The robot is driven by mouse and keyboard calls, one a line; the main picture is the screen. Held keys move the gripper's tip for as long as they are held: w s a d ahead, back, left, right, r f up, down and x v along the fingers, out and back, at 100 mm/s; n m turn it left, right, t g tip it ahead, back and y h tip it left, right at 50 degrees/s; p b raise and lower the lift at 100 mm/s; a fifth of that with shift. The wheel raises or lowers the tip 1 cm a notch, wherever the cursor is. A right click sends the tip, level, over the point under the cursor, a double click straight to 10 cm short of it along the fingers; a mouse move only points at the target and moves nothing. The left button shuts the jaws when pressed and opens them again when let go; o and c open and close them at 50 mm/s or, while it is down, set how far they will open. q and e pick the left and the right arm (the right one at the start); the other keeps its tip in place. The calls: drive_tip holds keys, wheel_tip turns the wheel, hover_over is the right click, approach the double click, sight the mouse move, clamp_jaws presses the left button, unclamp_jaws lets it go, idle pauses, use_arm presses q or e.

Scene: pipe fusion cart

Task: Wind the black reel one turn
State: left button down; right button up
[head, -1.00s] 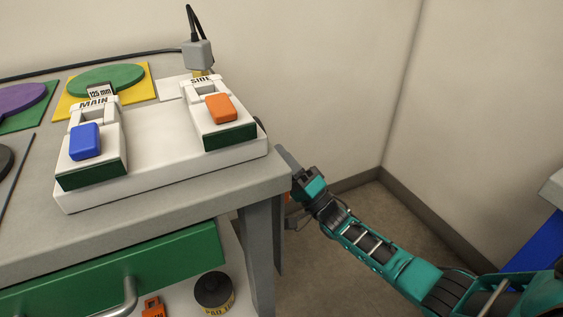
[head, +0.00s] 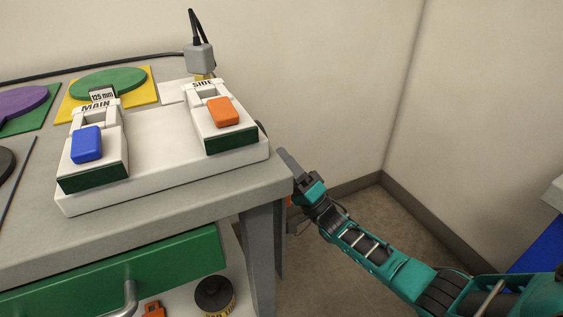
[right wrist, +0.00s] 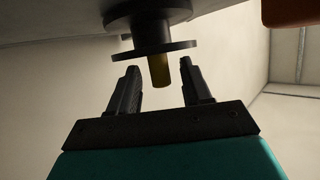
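The black reel (right wrist: 152,38) shows in the right wrist view as a dark hub with a wide round flange. A short brass-coloured crank knob (right wrist: 160,70) hangs down from it. My right gripper (right wrist: 160,66) is open below the flange, with a finger to either side of the knob and a gap at each side. In the head view my right gripper (head: 288,162) is at the bench's right corner. There, only a dark sliver of the reel (head: 262,128) shows behind the white base. My left gripper is not in view.
The white base (head: 160,165) on the grey bench carries the MAIN switch with a blue rocker (head: 87,144) and the SIDE switch with an orange rocker (head: 223,111). A green drawer (head: 110,270) is below. Right of the bench is open floor (head: 350,225) before the wall.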

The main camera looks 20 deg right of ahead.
drive_tip(key=v, duration=1.3)
